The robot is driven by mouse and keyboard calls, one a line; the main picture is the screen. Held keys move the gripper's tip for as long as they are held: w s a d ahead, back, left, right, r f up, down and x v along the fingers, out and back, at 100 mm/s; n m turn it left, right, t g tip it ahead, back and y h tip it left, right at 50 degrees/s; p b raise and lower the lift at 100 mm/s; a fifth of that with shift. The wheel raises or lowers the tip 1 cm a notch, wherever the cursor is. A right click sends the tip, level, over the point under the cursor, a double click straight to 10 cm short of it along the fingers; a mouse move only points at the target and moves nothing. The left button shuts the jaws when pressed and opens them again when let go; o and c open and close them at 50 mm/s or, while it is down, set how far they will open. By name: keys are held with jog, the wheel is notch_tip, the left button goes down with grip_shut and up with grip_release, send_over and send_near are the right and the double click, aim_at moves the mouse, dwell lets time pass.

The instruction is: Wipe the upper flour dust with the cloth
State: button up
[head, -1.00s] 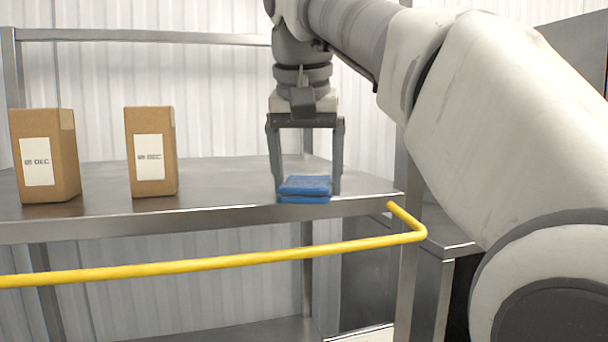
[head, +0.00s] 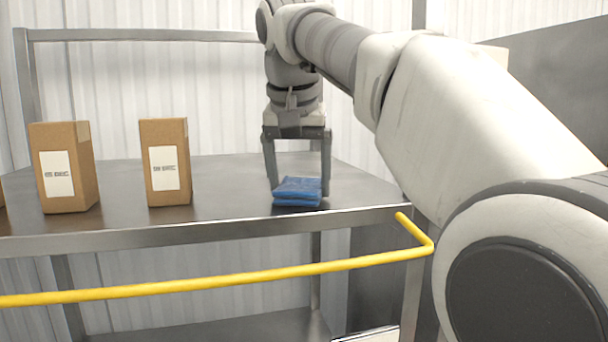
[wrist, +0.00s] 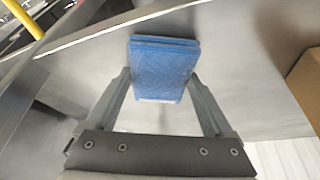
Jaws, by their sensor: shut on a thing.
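The folded blue cloth (head: 298,191) is at the front right part of the steel table (head: 235,180). My gripper (head: 298,188) points down and is shut on the cloth, with one finger at each side of it. In the wrist view the cloth (wrist: 163,68) lies between the two fingertips (wrist: 160,80), over the grey metal top. I cannot tell whether the cloth touches the table. I cannot make out any flour dust in either view.
Two brown boxes with white labels, one at left (head: 64,167) and one nearer the middle (head: 165,161), stand on the table left of my gripper. A yellow rail (head: 230,277) runs along the front, below the tabletop. The tabletop between boxes and cloth is clear.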

aim_at(308, 191)
jog(key=shift+w+a+p, duration=0.25)
jog(key=shift+w+p, duration=0.05)
jog(key=shift+w, duration=0.55)
jog(key=shift+w+a+f, duration=0.1)
jog(key=shift+w+a, duration=0.15)
jog(key=shift+w, duration=0.55)
jog(key=shift+w+a+f, duration=0.1)
jog(key=shift+w+a, duration=0.1)
jog(key=shift+w, duration=0.55)
jog(key=shift+w+a, duration=0.25)
jog(key=shift+w, duration=0.55)
jog(key=shift+s+d+f+b, duration=0.2)
jog(key=shift+s+b, duration=0.15)
jog(key=shift+b, duration=0.2)
jog(key=shift+s+d+f+b, duration=0.1)
jog(key=shift+s+d+b, duration=0.15)
jog(key=shift+s+b, duration=0.5)
jog(key=shift+s+d+f+b, duration=0.1)
jog(key=shift+s+d+b, duration=0.15)
jog(key=shift+s, duration=0.85)
jog(key=shift+s+d+r+b, duration=0.15)
jog(key=shift+s+d+b, duration=0.2)
jog(key=shift+s, duration=0.7)
jog(key=shift+s+d+r+b, duration=0.15)
jog(key=shift+s+d+b, duration=0.15)
jog(key=shift+s, duration=0.8)
jog(key=shift+s+d+r+b, duration=0.15)
jog(key=shift+s+d+b, duration=0.2)
jog(key=shift+s, duration=0.7)
jog(key=shift+a, duration=0.1)
